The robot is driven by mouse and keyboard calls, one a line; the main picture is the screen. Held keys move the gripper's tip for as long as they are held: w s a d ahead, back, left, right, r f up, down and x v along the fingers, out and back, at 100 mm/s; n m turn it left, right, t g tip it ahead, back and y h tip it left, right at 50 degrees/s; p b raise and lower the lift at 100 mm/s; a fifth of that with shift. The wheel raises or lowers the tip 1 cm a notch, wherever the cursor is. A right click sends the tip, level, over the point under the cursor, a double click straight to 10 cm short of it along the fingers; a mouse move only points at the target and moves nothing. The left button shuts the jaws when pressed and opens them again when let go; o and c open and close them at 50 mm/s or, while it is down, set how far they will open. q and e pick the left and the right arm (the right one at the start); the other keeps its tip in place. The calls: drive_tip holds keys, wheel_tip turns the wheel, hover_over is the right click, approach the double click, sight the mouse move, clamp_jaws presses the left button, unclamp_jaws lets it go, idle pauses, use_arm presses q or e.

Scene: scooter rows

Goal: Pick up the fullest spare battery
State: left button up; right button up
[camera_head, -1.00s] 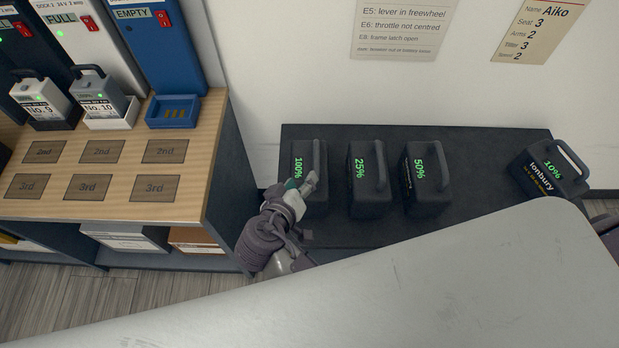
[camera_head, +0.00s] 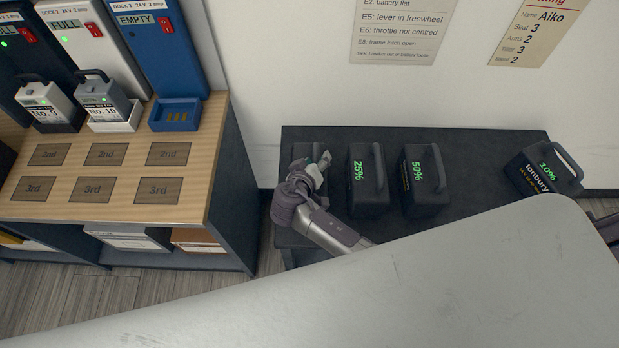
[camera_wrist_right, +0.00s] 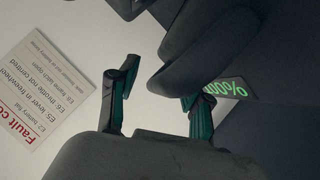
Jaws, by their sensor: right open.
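The spare battery marked 100% (camera_head: 300,151) stands at the left end of the dark bench, mostly hidden behind my right gripper (camera_head: 322,160). In the right wrist view its green readout (camera_wrist_right: 228,88) is partly visible and upside down. The right gripper (camera_wrist_right: 160,84) is open there, its fingers apart, with the dark handle (camera_wrist_right: 190,45) reaching close to or between them; I cannot tell about contact. Batteries marked 25% (camera_head: 366,182) and 50% (camera_head: 424,182) stand to the right. One marked 10% (camera_head: 542,172) sits turned at the right end. My left gripper is out of view.
A wooden-topped dock shelf (camera_head: 122,209) stands left, holding batteries No.9 (camera_head: 45,104) and No.10 (camera_head: 103,100) and an empty blue dock (camera_head: 175,115). A large pale surface (camera_head: 400,290) covers the foreground. The dark bench (camera_head: 484,150) has free room between the 50% and 10% batteries.

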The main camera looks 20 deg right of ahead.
clamp_jaws()
idle(0.3)
drive_tip(key=shift+w+r, duration=0.2)
drive_tip(key=shift+r, duration=0.1)
